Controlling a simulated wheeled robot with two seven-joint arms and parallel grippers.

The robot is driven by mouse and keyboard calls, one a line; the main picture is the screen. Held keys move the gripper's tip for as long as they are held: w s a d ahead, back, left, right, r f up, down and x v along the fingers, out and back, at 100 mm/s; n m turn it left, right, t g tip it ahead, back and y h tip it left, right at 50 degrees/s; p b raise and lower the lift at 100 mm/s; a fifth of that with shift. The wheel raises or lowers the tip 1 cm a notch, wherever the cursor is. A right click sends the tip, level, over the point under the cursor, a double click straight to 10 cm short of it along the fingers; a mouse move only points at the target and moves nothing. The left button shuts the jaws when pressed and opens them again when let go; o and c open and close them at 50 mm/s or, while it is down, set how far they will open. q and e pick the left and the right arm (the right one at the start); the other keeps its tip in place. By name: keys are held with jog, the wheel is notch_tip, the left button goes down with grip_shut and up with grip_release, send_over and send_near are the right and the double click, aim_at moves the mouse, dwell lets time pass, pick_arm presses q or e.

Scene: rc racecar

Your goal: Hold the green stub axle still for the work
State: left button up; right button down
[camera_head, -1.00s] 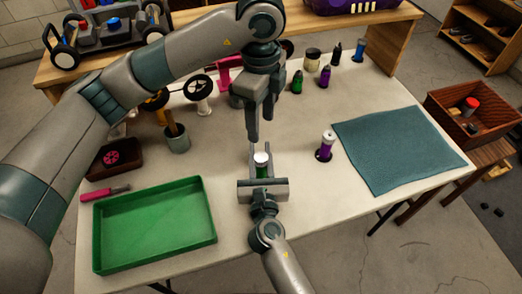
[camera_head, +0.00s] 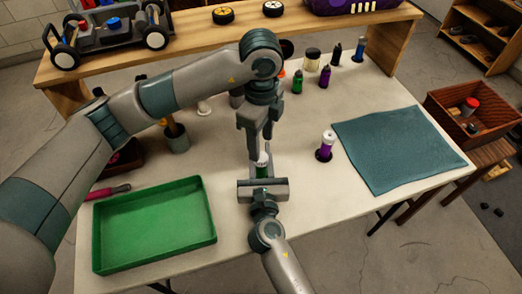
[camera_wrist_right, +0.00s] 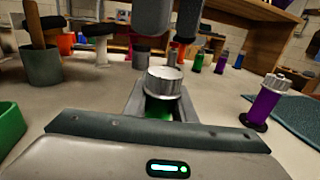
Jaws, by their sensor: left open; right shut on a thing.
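The green stub axle (camera_head: 262,171) stands upright near the middle of the table, with a pale ribbed cap on top. In the right wrist view its metal cap (camera_wrist_right: 163,82) shows clearly and its green body is mostly hidden below. My right gripper (camera_head: 262,180) is shut on the axle's green body from the near side. My left gripper (camera_head: 259,148) points down with its fingers open, right at the cap, partly covering it in the head view. In the right wrist view the left fingers (camera_wrist_right: 170,35) hang just above and behind the cap; contact cannot be told.
A purple stub axle (camera_head: 324,147) stands to the right, beside a teal mat (camera_head: 395,150). A green tray (camera_head: 150,220) lies at the left. A grey cup (camera_head: 176,142) and several bottles stand farther back. A wooden crate (camera_head: 478,105) is at the far right.

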aim_at(261, 156)
pick_arm(q)
jog(key=shift+f, duration=2.4)
jog(key=shift+c, duration=0.5)
jog(key=c, duration=0.9)
